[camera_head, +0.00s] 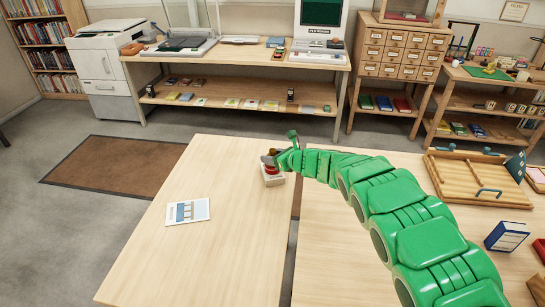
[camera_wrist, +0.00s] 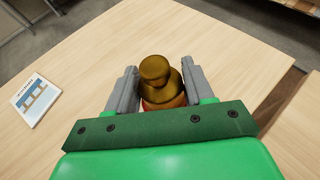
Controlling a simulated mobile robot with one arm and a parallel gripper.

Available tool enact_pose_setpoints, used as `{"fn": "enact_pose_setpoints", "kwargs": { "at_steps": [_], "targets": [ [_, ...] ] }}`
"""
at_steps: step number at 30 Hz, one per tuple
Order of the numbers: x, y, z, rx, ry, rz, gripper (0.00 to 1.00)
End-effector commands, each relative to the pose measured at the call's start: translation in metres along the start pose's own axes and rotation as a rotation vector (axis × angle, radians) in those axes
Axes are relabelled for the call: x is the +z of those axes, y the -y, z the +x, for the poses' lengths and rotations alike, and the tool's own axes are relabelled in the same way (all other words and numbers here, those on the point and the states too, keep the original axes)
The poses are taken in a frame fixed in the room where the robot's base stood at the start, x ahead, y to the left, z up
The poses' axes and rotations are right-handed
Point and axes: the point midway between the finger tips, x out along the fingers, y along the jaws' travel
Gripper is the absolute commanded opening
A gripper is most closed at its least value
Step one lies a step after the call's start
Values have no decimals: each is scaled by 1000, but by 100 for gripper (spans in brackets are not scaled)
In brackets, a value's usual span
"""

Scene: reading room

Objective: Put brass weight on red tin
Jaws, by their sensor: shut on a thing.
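The brass weight (camera_wrist: 155,72), dark gold with a round knob, stands between the two grey fingers of my gripper (camera_wrist: 153,88) in the wrist view. My gripper is shut on it. Something red, likely the red tin (camera_wrist: 165,102), shows just beneath the weight. I cannot tell whether the weight touches the tin. Much of the tin is hidden by the gripper and weight.
A card with a blue picture (camera_head: 187,211) lies on the left table (camera_head: 215,255), which is otherwise largely clear. A narrow gap separates it from the right table (camera_head: 335,255). That one holds a wooden tray (camera_head: 470,172) and a blue box (camera_head: 506,237).

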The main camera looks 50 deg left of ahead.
Motion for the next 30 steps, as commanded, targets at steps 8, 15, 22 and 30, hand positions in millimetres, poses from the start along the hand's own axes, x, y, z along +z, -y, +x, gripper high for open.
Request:
{"fn": "enact_pose_setpoints", "kwargs": {
  "at_steps": [8, 15, 22, 30],
  "targets": [
    [-2, 0, 1, 1, 1, -1, 63],
    [-2, 0, 1, 1, 0, 0, 78],
    [0, 0, 0, 0, 0, 0, 78],
    [-1, 1, -19, -1, -2, 1, 78]
  ]
}}
